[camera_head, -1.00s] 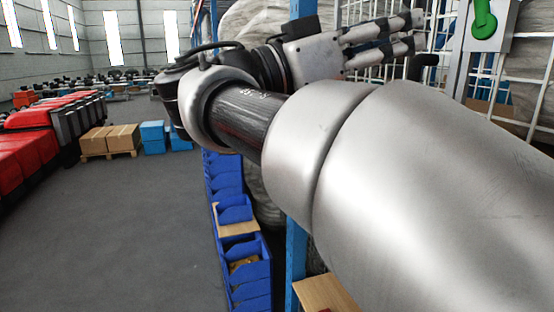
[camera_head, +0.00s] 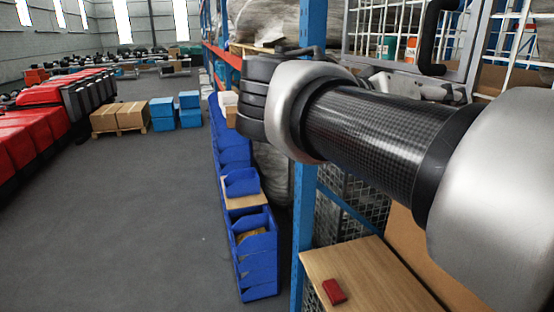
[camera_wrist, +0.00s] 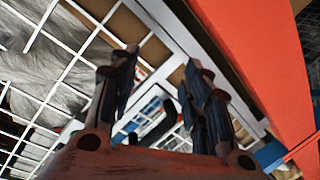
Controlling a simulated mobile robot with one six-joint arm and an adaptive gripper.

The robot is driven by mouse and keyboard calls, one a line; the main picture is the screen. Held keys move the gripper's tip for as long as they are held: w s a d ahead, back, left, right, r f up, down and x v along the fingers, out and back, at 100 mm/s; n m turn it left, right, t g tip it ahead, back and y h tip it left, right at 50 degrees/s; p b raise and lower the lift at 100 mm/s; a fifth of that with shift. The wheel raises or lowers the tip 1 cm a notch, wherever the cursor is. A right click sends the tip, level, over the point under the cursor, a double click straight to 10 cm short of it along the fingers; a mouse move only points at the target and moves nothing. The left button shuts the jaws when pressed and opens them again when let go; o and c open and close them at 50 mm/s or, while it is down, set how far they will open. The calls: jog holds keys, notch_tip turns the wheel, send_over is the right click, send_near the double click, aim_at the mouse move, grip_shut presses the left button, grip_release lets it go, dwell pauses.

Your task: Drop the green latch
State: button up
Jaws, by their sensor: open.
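The green latch does not show clearly in either view now. The white wire mesh door (camera_head: 400,22) stands behind my arm in the head view, with a black curved handle (camera_head: 433,38) on its grey frame. My gripper (camera_wrist: 163,72) is open and empty in the wrist view, its two dark fingers apart and pointing toward the white frame and mesh. The black handle (camera_wrist: 163,122) shows low between the fingers, beyond them. In the head view my forearm hides most of the gripper.
A blue rack post (camera_head: 308,150) stands left of the door. Blue bins (camera_head: 257,262) line the rack below. A wooden shelf (camera_head: 375,280) carries a small red box (camera_head: 334,292). A wide orange-red surface (camera_wrist: 265,60) fills the wrist view's right.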

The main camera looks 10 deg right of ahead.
notch_tip(320, 180, down, 8)
jog(key=s+n+y+b, duration=0.1)
jog(key=s+n+y, duration=0.1)
jog(key=shift+d+r+b, duration=0.15)
jog(key=shift+d+b, duration=0.15)
jog(key=shift+d, duration=0.15)
